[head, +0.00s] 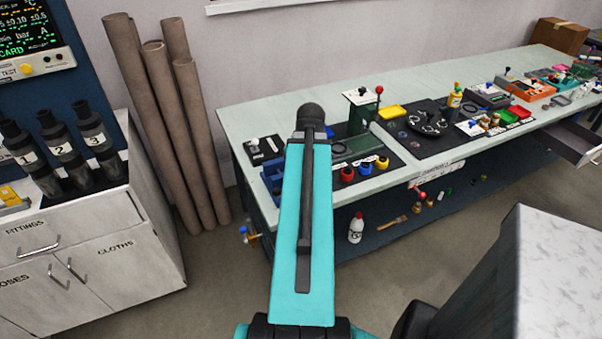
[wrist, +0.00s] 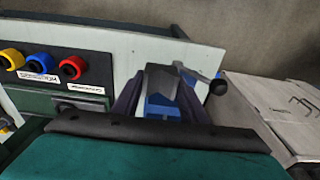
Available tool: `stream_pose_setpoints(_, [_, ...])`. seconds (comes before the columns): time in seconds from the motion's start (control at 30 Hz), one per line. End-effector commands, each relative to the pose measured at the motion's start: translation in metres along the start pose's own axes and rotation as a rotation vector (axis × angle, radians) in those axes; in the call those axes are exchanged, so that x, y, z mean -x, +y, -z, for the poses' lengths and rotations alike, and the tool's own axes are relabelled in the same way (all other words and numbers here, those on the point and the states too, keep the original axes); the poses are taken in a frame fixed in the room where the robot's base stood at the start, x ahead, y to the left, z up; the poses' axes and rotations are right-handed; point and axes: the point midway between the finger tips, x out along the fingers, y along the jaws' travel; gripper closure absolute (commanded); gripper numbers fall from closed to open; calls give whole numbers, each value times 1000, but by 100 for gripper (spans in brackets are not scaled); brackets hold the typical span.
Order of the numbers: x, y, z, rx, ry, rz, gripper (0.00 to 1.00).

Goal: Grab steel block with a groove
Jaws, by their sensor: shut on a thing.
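In the wrist view my gripper (wrist: 160,100) has its two dark purple fingers around a grey metal block (wrist: 160,78), which I take to be the steel block. Its groove cannot be made out. Blue parts (wrist: 160,106) show between the fingers, just below the grey piece. I cannot tell whether they belong to the same thing or to a fixture behind it. A lever with a dark ball end (wrist: 217,87) sticks out to the right of the fingers. In the head view my teal arm hides the gripper and the block.
The long workbench (head: 240,118) carries red, yellow and blue ring-shaped parts (head: 365,168), a green press (head: 362,112) and trays. A blue bin (head: 271,184) is at its near left end. A white cabinet (head: 90,250) and brown tubes (head: 190,130) stand left. Floor between is clear.

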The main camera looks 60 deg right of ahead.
Motion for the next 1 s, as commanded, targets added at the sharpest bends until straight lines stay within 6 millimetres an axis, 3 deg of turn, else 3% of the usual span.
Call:
stream_pose_setpoints(0.03, [0, -1, -7, -1, 2, -1, 100])
stream_pose_setpoints(1.0, [0, 2, -23, -1, 4, -1, 100])
